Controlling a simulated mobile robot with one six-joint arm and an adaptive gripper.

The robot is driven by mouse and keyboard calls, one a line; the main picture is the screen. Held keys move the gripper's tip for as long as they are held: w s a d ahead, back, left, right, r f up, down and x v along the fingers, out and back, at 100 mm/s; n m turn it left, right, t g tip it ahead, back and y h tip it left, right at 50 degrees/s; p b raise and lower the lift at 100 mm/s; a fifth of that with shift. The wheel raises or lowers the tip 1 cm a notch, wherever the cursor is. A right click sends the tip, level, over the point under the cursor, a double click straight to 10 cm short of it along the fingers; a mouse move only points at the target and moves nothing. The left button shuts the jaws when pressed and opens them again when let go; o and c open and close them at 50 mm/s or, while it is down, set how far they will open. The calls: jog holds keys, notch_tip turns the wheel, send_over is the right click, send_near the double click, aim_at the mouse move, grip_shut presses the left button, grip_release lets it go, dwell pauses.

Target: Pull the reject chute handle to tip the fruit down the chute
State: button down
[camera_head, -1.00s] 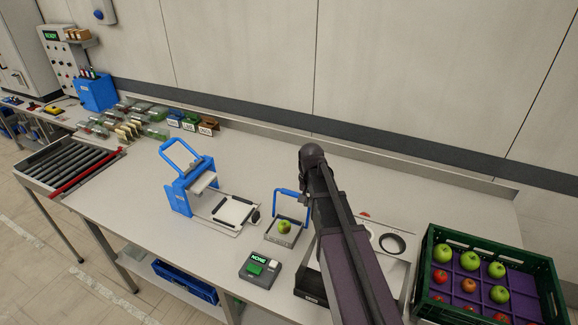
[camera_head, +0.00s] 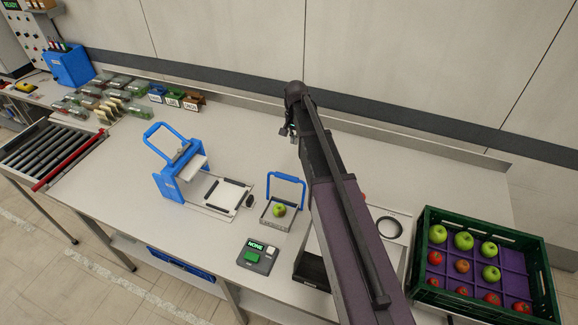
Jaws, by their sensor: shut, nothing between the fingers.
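The reject chute's blue handle (camera_head: 287,177) is an upright hoop at the back of a small grey tray (camera_head: 268,222). One green apple (camera_head: 279,210) rests in the tray, which looks level. My gripper (camera_head: 286,131) is small and dark in the head view, at the end of my arm, beyond the handle and apart from it in the picture. It is shut and holds nothing. A dark box-like opening (camera_head: 311,268) sits right of the tray and is partly hidden by my arm.
A blue-handled press (camera_head: 172,185) stands left of the tray. A control box with a green button (camera_head: 254,258) sits in front. A green crate (camera_head: 420,228) of apples is at the right. The back-middle tabletop is clear.

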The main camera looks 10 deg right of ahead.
jog(key=shift+f, duration=0.1)
jog(key=s+a+f+b, duration=0.2)
jog(key=s+f+b, duration=0.1)
jog(key=f+b, duration=0.7)
jog(key=shift+s+a+f+b, duration=0.2)
jog(key=shift+s+f+b, duration=0.1)
jog(key=shift+b, duration=0.05)
dwell(0.7)
